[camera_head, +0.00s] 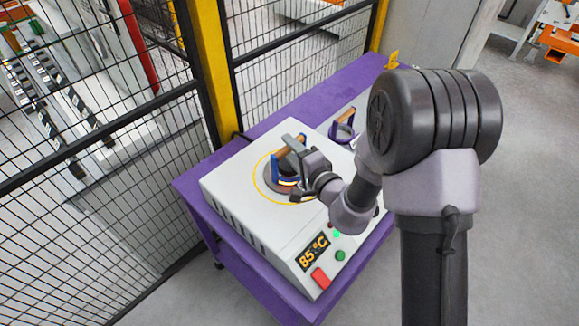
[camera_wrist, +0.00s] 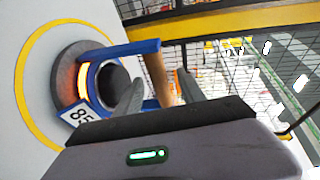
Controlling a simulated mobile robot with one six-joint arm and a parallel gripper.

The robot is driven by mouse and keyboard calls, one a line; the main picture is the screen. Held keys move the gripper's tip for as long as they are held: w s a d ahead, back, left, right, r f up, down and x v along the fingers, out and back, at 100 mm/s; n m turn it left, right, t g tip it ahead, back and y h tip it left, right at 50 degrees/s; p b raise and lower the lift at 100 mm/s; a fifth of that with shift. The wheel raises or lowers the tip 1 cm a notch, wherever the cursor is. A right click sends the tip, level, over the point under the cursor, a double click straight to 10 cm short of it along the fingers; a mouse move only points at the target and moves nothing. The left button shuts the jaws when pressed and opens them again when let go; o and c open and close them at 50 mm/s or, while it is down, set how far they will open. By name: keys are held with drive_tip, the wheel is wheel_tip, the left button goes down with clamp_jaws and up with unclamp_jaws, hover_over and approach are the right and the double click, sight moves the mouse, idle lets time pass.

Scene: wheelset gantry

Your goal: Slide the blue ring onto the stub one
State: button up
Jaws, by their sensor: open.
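The blue ring (camera_head: 278,172) sits on the round grey heating plate (camera_head: 268,184) of a white heater box, with a wooden bar handle raised above it. In the wrist view the blue ring (camera_wrist: 92,92) has an orange glow along its edge, and a tag reading 85 beside it. My gripper (camera_wrist: 158,82) is open, with one finger on each side of the wooden handle (camera_wrist: 157,70). In the head view my gripper (camera_head: 292,148) is over the ring and partly hides it. I cannot make out stub one in either view.
The white heater (camera_head: 235,185) has an 85 °C display (camera_head: 313,252) and stands on a purple table (camera_head: 190,190). A second handled ring (camera_head: 342,126), purple-blue, lies behind it. Black mesh fencing (camera_head: 100,190) and a yellow post (camera_head: 213,70) border the table's left and back.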

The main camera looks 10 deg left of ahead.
drive_tip(key=shift+w+a+f, duration=0.15)
drive_tip(key=shift+w+a, duration=0.35)
clamp_jaws()
idle(1.0)
